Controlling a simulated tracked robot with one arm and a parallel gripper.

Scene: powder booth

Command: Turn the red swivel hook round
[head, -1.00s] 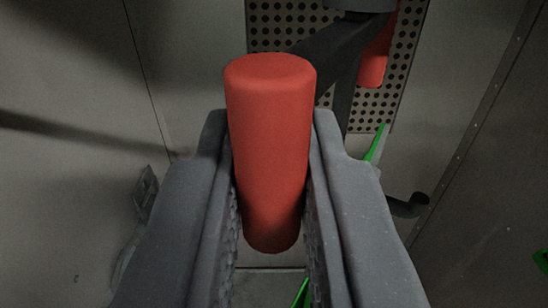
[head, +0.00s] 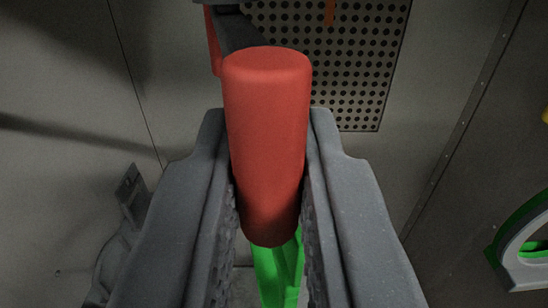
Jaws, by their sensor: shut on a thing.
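A red upright cylinder (head: 266,140), which looks like a grip of the red swivel hook, stands between the two fingers of my gripper (head: 270,175). The fingers are shut on it from left and right. Behind its top, a dark arm (head: 238,32) leads up and left to a dark part at the top edge. A second red piece (head: 214,45) shows behind that arm, mostly hidden. The lower end of the held cylinder is between the fingers.
A perforated panel (head: 350,70) is at the back. A green piece (head: 277,272) shows below the cylinder between my fingers. A green and white curved object (head: 520,245) is at the right edge. A grey bracket (head: 128,200) is at left. Plain walls stand on both sides.

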